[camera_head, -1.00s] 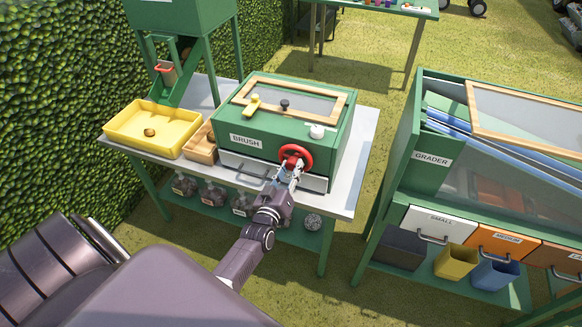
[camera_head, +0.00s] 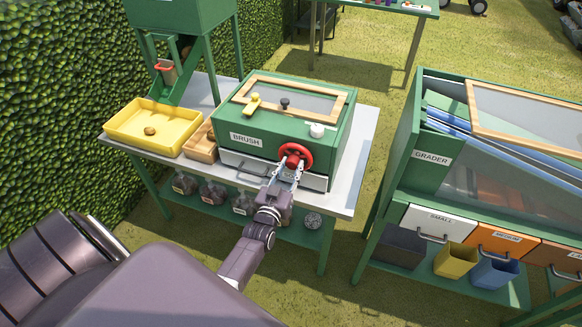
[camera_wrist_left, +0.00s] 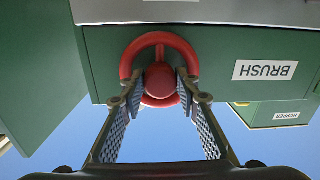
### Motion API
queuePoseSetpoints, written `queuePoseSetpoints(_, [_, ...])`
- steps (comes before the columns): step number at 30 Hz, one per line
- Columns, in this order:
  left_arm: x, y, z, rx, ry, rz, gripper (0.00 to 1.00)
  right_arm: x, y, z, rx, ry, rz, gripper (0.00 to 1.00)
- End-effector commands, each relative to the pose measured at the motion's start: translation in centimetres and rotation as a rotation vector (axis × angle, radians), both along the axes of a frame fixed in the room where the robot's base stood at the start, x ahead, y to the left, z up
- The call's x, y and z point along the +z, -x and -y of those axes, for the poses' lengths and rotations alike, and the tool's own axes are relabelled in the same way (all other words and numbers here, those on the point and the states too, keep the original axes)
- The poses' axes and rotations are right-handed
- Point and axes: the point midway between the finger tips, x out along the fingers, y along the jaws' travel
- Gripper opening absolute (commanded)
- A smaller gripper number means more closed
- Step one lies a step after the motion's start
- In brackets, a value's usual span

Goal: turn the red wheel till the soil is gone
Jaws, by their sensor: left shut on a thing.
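The red wheel (camera_head: 308,154) is on the front of the green box labelled BRUSH (camera_head: 330,150). My left gripper (camera_head: 289,170) reaches it from the front, one finger on each side of its round red hub. In the left wrist view, the fingers (camera_wrist_left: 160,92) are shut on the hub, inside the ring of the wheel (camera_wrist_left: 148,41). The box's wood-framed lid (camera_head: 305,89) is down, with a grey pane. I cannot make out any soil or contents through it. My right gripper is out of view.
A yellow tray (camera_head: 118,128) with a brown lump stands left of the box, with a wooden crate (camera_head: 203,152) between. A silver drawer (camera_head: 242,167) sits below the wheel. The green GRADER (camera_head: 398,180) stands to the right, across a grass gap.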

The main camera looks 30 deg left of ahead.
Motion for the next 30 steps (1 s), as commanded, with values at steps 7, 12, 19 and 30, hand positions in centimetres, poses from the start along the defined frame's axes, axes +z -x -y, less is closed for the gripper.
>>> queuePoseSetpoints(7, [-0.2, 0.1, 0.1, 0.0, 0.002, -0.005, 0.35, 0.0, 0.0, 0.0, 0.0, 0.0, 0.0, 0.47])
queuePoseSetpoints(12, [-0.1, 0.1, 0.0, 0.0, 0.002, -0.003, 0.47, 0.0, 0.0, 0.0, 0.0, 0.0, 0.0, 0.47])
queuePoseSetpoints(19, [-0.1, 0.1, 0.0, 0.0, 0.001, -0.002, 0.47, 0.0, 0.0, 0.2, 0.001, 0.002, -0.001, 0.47])
queuePoseSetpoints(30, [-0.2, 5.6, 1.5, 0.0, 0.003, -0.006, 0.47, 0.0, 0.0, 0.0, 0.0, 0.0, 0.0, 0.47])
